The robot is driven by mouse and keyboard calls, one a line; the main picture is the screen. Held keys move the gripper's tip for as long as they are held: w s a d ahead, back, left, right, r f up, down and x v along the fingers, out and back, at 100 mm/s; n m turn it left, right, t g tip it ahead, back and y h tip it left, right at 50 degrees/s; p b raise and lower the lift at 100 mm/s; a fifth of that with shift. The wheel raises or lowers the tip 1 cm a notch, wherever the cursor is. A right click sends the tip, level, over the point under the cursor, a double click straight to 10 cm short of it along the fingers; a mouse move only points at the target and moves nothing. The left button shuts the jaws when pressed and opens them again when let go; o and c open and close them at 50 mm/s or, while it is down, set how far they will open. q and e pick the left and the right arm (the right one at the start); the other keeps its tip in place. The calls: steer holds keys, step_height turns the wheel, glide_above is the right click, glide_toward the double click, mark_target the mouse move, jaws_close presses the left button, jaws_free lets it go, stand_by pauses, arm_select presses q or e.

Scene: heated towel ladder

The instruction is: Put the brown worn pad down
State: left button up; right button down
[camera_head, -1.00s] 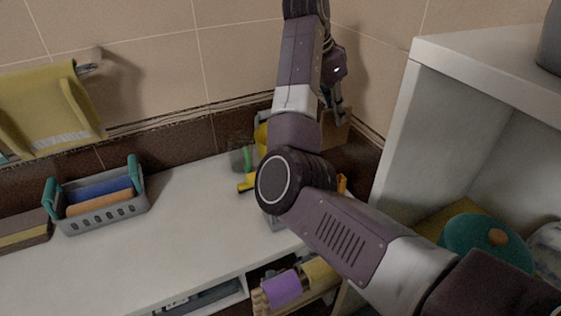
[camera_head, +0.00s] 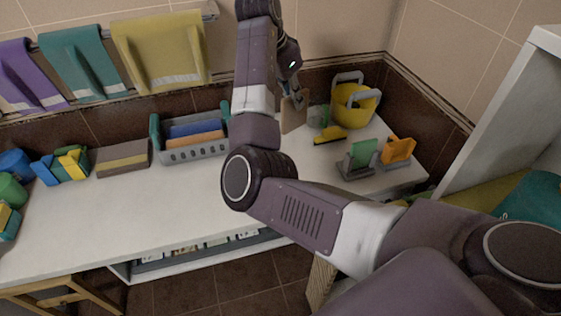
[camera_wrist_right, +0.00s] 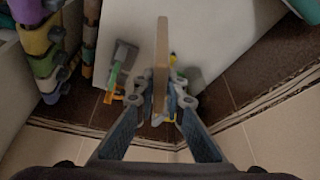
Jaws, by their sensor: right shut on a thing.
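The brown worn pad (camera_head: 292,115) is a thin tan-brown slab held on edge by my right gripper (camera_head: 297,98), above the back of the white counter. In the right wrist view the pad (camera_wrist_right: 161,60) stands edge-on between the two fingers of the right gripper (camera_wrist_right: 161,101), which are shut on it. A gap to the counter is hard to judge in the head view. My left gripper is not in view.
A white counter (camera_head: 110,215) has bare room in front. A grey basket (camera_head: 185,153) with blue and orange pads stands left of the held pad. A yellow bucket (camera_head: 352,108), a yellow brush (camera_head: 330,136) and a green-and-grey holder (camera_head: 358,160) are to its right. Towels hang behind.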

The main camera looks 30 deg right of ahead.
mark_target(296, 114)
steer(key=f, duration=0.5)
steer(key=shift+s+d+p, duration=0.1)
steer(key=shift+d+p, duration=0.15)
steer(key=shift+p, duration=0.05)
arm_select(q)
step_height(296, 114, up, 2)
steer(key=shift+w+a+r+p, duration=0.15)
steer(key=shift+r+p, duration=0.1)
steer(key=shift+p, duration=0.6)
arm_select(e)
step_height(296, 114, down, 13)
steer(key=shift+f, duration=0.15)
steer(key=shift+f, duration=0.4)
steer(key=c, duration=2)
jaws_free()
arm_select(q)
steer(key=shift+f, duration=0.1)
